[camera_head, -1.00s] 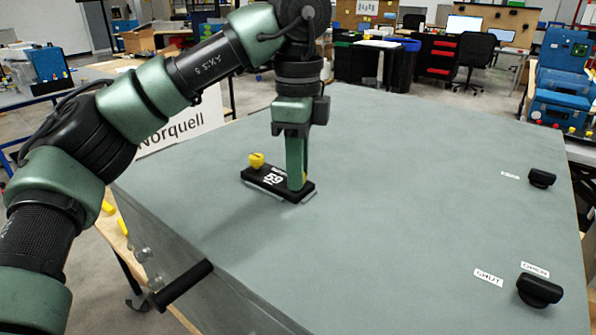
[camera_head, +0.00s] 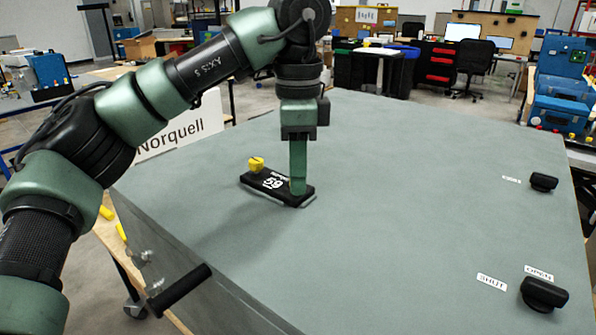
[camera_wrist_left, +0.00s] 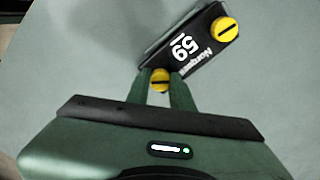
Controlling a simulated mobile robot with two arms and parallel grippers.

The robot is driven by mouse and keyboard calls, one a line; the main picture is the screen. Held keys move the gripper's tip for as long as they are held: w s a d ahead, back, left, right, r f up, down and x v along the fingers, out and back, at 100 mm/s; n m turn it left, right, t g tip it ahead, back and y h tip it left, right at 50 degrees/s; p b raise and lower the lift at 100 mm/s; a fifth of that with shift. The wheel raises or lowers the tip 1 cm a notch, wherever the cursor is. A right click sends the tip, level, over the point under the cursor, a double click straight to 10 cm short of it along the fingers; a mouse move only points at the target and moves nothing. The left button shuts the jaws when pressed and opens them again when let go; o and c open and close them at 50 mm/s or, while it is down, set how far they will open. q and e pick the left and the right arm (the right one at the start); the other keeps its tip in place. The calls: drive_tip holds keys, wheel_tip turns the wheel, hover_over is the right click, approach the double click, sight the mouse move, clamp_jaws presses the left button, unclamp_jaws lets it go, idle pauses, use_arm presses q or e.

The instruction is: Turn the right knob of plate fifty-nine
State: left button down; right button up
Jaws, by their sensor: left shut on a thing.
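Plate fifty-nine (camera_head: 262,185) is a black plate marked "59" lying on the grey top of a large box. A yellow knob (camera_head: 256,163) stands on its left end; it also shows in the left wrist view (camera_wrist_left: 223,29). My left gripper (camera_head: 298,190) points straight down over the plate's right end and hides the knob there in the head view. In the left wrist view, that right knob (camera_wrist_left: 160,80) is yellow with a dark line, and sits between the two fingers of my left gripper (camera_wrist_left: 161,73), which are shut on it. My right gripper is not in view.
The grey box top (camera_head: 400,170) is clear around the plate. Black knobs (camera_head: 543,293) with labels stand at its right side. A black handle (camera_head: 180,287) sticks out at the front left. A white "Norquell" sign (camera_head: 180,133) stands behind the left edge.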

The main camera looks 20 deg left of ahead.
use_arm(q)
drive_tip(key=c, duration=1.2)
unclamp_jaws()
drive_tip(key=shift+s+f, duration=0.1)
drive_tip(key=shift+f, duration=0.1)
drive_tip(key=shift+r, duration=0.1)
wheel_tip(320, 180, up, 8)
drive_tip(key=shift+f+p, duration=0.15)
drive_tip(key=shift+p, duration=0.7)
